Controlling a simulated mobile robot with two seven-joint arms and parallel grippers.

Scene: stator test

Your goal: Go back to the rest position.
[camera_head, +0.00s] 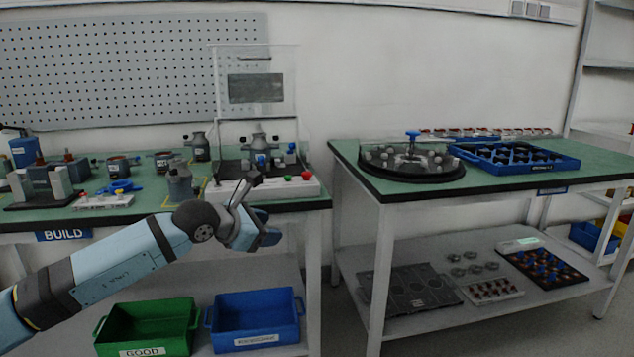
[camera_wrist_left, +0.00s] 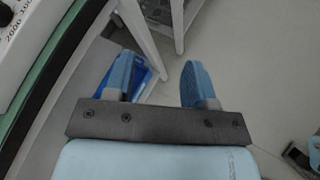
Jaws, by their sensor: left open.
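My left arm comes in from the left in the head view. Its gripper (camera_head: 268,228) is in front of the build table's right front corner, beside the test fixture. In the left wrist view the two blue fingers of the left gripper (camera_wrist_left: 157,82) stand apart with nothing between them. The floor and table legs show beyond them.
The build table (camera_head: 308,204) carries a test fixture (camera_head: 262,188) with a raised clear cover and several motor parts. A green bin (camera_head: 148,325) and a blue bin (camera_head: 255,320) sit below. The right table (camera_head: 440,190) holds a round fixture (camera_head: 410,172) and a blue tray (camera_head: 560,162). A floor gap separates the tables.

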